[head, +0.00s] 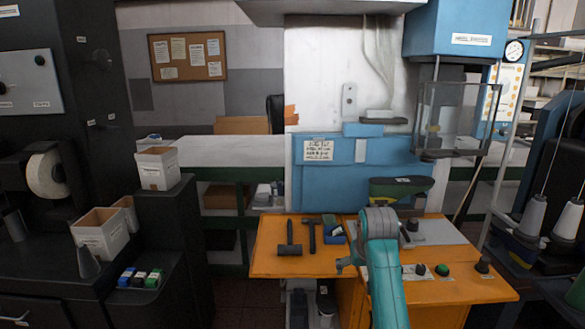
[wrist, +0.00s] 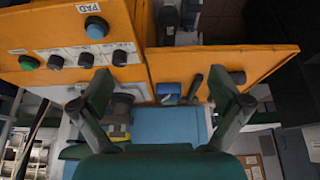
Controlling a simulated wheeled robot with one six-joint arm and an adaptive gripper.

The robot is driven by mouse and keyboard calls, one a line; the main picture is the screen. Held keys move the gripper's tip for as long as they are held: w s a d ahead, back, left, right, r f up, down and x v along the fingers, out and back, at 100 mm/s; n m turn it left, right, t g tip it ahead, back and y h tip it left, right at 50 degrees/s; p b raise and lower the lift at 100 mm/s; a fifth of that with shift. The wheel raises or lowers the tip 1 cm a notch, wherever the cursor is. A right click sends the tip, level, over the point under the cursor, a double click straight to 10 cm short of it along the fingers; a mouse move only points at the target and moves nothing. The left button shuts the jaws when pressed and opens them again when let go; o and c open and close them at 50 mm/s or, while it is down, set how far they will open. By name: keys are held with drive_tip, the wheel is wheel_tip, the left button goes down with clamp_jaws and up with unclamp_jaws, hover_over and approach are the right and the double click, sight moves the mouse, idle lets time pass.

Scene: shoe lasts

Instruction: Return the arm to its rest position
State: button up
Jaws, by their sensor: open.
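My gripper (wrist: 160,88) shows in the wrist view with its two dark green fingers spread wide apart. Nothing is between the fingers. In the head view my teal arm (head: 385,280) rises from the bottom edge in front of the orange bench, with its grey joint (head: 378,222) on top. A small teal part shows left of the arm, over the bench; most of the gripper is hidden there. The wrist view looks across the orange bench (wrist: 215,62) with the picture turned over. No thing is seen touching the fingers.
A blue machine (head: 310,190) stands behind. White bins (head: 100,232) stand on black units at left. Thread cones (head: 533,215) stand at right.

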drive_tip(key=s+f+t, duration=0.1)
drive_tip(key=s+f, duration=0.4)
drive_tip(key=f, duration=0.5)
drive_tip(key=s+f+t, duration=0.1)
drive_tip(key=s+f, duration=0.5)
drive_tip(key=f, duration=0.5)
drive_tip(key=s+f+t, duration=0.1)
drive_tip(key=s+f, duration=0.3)
drive_tip(key=s, duration=0.5)
drive_tip(key=s+f+t, duration=0.2)
drive_tip(key=s+f, duration=0.3)
drive_tip(key=s, duration=0.3)
drive_tip(key=s+r+t, duration=0.1)
drive_tip(key=s+r, duration=0.2)
drive_tip(key=s, duration=0.8)
drive_tip(key=s+r+t, duration=0.1)
drive_tip(key=s+r, duration=0.1)
drive_tip(key=s, duration=0.8)
drive_tip(key=s+r+t, duration=0.2)
drive_tip(key=s+r, duration=1.1)
drive_tip(key=r, duration=0.1)
drive_tip(key=shift+s+d+r+t, duration=0.2)
drive_tip(key=shift+s+r+t, duration=0.05)
drive_tip(key=shift+s+t, duration=0.15)
